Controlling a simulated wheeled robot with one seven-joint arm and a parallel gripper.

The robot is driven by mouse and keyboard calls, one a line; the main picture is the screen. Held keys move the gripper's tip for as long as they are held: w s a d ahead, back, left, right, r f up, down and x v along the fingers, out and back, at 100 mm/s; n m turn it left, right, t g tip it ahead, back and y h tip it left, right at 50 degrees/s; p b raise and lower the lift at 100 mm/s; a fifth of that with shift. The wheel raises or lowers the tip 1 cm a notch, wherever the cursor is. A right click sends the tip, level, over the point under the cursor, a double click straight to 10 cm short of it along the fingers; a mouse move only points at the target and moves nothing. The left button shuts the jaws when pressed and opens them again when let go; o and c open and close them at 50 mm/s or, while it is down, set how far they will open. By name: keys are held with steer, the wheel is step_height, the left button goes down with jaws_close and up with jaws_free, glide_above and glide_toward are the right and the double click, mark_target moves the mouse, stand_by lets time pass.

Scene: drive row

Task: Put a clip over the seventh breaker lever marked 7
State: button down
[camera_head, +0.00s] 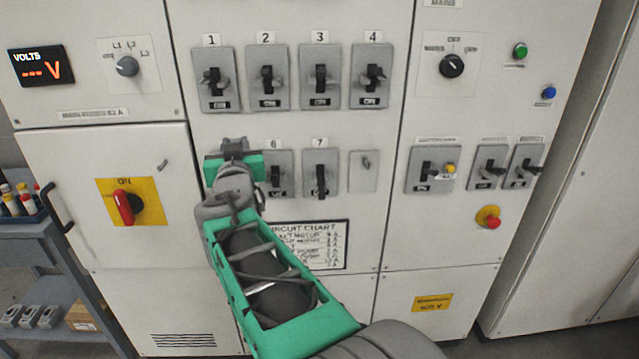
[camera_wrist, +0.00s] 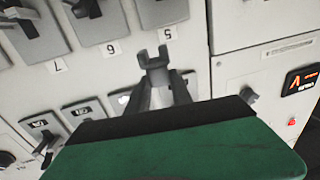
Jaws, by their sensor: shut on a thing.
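The breaker marked 7 (camera_head: 320,174) is a grey plate with a dark lever (camera_head: 321,180), in the lower row of the cabinet in the head view. In the wrist view, which is turned over, its lever (camera_wrist: 20,13) is at the upper left. My gripper (camera_head: 233,157) is in front of the lower row at the place of breaker 5, left of breakers 6 and 7. It is shut on a small grey forked clip (camera_wrist: 152,58), held at the fingertips, with its prongs outward. The clip appears apart from lever 7. My gripper hides most of breaker 5 in the head view.
Breaker 6 (camera_head: 276,174) lies between my gripper and breaker 7. A blank plate (camera_head: 363,171) with a small knob is right of 7. Breakers 1 to 4 form the row above. A red switch (camera_head: 124,205) is at left, and a blue-grey shelf cart (camera_head: 50,285) stands lower left.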

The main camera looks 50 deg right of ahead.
mark_target(320, 158)
steer(key=s+d+r+m+g+h, duration=0.2)
steer(key=s+d+r, duration=0.2)
steer(key=d, duration=0.2)
steer(key=s+d+f, duration=0.1)
steer(key=d+f, duration=0.1)
steer(key=d, duration=0.1)
steer(key=s+d+f+p, duration=0.1)
steer(key=s+d+f, duration=0.1)
steer(key=d+f, duration=0.1)
steer(key=s+d+f+p, duration=0.1)
steer(key=s+d+f, duration=0.1)
steer(key=d, duration=0.3)
steer(key=shift+s+f, duration=0.2)
steer(key=shift+f, duration=0.45)
steer(key=shift+d+f, duration=0.15)
steer(key=shift+f, duration=0.2)
steer(key=f, duration=0.3)
steer(key=shift+s+d+f, duration=0.25)
steer(key=shift+d+f, duration=0.15)
steer(key=shift+f, duration=0.25)
steer(key=c, duration=1.1)
jaws_free()
steer(key=shift+a, duration=0.1)
steer(key=shift+c, duration=0.2)
